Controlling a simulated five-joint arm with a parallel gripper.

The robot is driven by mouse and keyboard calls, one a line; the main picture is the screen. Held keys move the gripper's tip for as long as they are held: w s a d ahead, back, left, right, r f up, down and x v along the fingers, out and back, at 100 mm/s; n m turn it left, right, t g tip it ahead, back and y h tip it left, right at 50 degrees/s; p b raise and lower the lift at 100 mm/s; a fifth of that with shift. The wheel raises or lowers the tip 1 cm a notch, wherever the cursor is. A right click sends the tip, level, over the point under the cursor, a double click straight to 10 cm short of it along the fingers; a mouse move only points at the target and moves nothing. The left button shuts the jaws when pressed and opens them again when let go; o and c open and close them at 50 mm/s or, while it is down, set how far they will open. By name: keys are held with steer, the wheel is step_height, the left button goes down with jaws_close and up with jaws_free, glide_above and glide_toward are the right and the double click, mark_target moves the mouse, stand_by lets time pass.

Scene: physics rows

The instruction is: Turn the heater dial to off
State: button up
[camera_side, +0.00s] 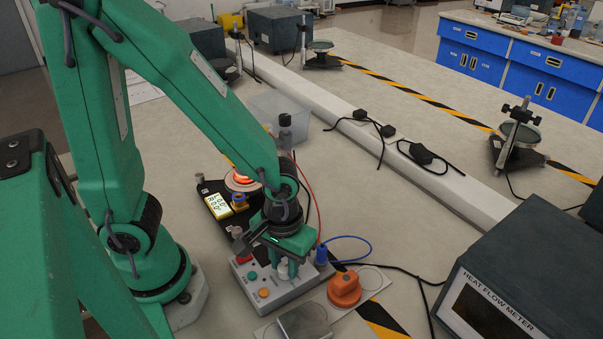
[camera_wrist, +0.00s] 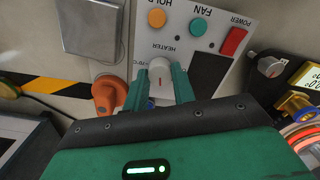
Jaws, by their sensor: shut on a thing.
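The heater dial (camera_wrist: 160,72) is a pale knob with a small red mark, below the HEATER label in the wrist view. It sits on the grey control panel (camera_wrist: 205,12), which also shows in the side view (camera_side: 283,291). My gripper (camera_wrist: 166,84) has its two green fingers on either side of the dial, shut on it. In the side view my gripper (camera_side: 287,268) reaches down onto the panel, and its fingers partly hide the dial. The scale around the dial is mostly hidden, so I cannot tell its setting. The heater coil (camera_side: 243,176) glows orange.
The panel carries an orange HOLD button (camera_wrist: 157,18), a green FAN button (camera_wrist: 198,27) and a red POWER switch (camera_wrist: 234,41). An orange knob-like piece (camera_side: 344,288) and a metal plate (camera_side: 304,322) lie close by. A blue cable (camera_side: 352,239) loops beside the panel.

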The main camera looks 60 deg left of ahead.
mark_target(285, 266)
steer(key=n, duration=0.4)
steer(key=shift+n, duration=0.3)
steer(key=n, duration=0.3)
steer(key=shift+n, duration=0.4)
steer(key=n, duration=0.3)
steer(key=shift+n, duration=2.1)
steer(key=o, duration=1)
steer(key=shift+r, duration=0.15)
steer(key=shift+r, duration=3.8)
